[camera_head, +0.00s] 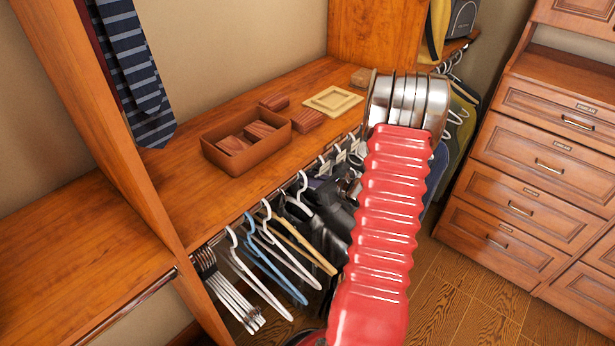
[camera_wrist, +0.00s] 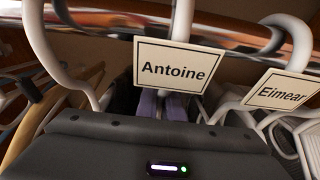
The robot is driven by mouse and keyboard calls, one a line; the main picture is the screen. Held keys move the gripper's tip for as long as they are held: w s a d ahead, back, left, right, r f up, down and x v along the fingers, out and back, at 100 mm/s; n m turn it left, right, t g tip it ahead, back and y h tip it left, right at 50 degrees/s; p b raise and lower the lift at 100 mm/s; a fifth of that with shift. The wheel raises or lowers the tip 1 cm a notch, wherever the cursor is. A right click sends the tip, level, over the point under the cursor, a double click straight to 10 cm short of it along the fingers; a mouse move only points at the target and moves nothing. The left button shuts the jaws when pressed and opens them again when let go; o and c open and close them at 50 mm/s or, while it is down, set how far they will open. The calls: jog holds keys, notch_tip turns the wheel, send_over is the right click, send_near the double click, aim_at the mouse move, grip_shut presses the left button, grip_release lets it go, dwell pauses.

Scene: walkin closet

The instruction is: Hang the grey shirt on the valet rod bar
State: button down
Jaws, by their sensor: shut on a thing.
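My gripper (camera_wrist: 165,105) shows in the wrist view, its dark body across the bottom and its fingers partly behind a tag reading "Antoine" (camera_wrist: 178,68). It is shut on a white hanger (camera_wrist: 181,22), whose hook rises behind that tag to a metal rod (camera_wrist: 110,18). Dark garments (camera_head: 331,215) hang under the shelf beside the arm. I cannot tell which garment is the grey shirt. I cannot pick out the valet rod bar with certainty.
A tag reading "Eimear" (camera_wrist: 281,92) hangs close to the right. Empty white (camera_head: 262,285) and blue (camera_head: 275,268) hangers crowd the rod left of the arm. A brown box (camera_head: 222,161) stands on the shelf. Wooden drawers (camera_head: 540,165) stand right, with bare floor (camera_head: 455,290) before them.

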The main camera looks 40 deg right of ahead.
jog(key=shift+f, duration=0.1)
dwell(0.3)
jog(key=c, duration=1.9)
grip_release()
jog(key=shift+f, duration=0.1)
notch_tip(320, 180, up, 4)
jog(key=f, duration=0.1)
send_over(341, 206)
jog(key=shift+w+r, duration=0.25)
jog(key=shift+s, duration=0.15)
